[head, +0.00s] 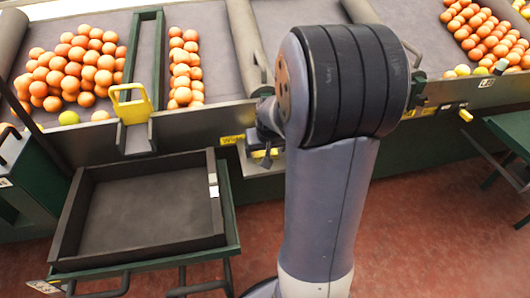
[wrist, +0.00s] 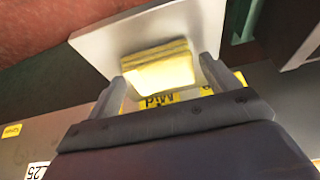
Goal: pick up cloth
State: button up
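The yellow folded cloth (wrist: 158,68) lies on a white plate (wrist: 98,42) in the wrist view. My gripper (wrist: 162,72) is open, with one finger at each side of the cloth's near edge. A slim gap shows at the right finger; at the left finger I cannot tell whether it touches. In the head view the cloth is a small yellow patch (head: 262,153) below my gripper (head: 266,138), which is partly hidden behind my arm.
An empty dark tray (head: 150,205) stands on a green stand at the left. A yellow-handled gate (head: 131,104) closes one lane. The red floor (head: 440,215) at the right is clear.

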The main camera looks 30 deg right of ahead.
jog(key=c, duration=0.8)
jog(key=shift+o, duration=0.2)
notch_tip(320, 180, up, 18)
jog(key=p, duration=0.4)
